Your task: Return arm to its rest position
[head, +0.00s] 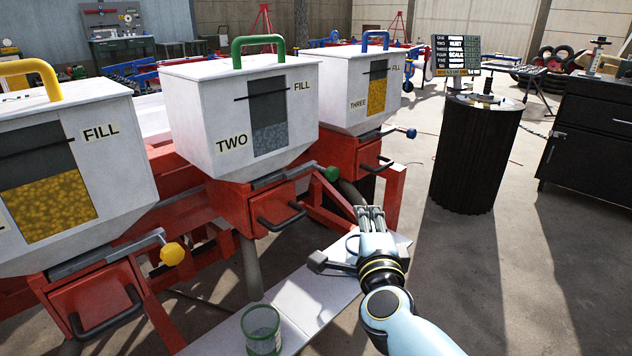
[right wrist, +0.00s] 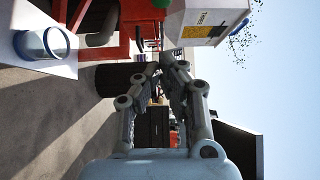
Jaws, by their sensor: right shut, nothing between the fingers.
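My right gripper (head: 369,212) reaches in from the lower right on its pale blue arm. Its fingers are closed together and empty, pointing away toward the hoppers. It is over the far end of the white board (head: 325,292), apart from the glass. In the right wrist view the fingers (right wrist: 170,62) meet at their tips. A clear glass (head: 262,330) with a greenish band stands upright on the near part of the board. My left gripper is not in view.
White hoppers stand on red frames: the yellow-handled one (head: 75,165), hopper two (head: 240,115) and hopper three (head: 362,95). Drawers with black handles and colored knobs jut out below. A black ribbed drum (head: 474,160) and black cabinet (head: 590,140) stand right, with open floor between.

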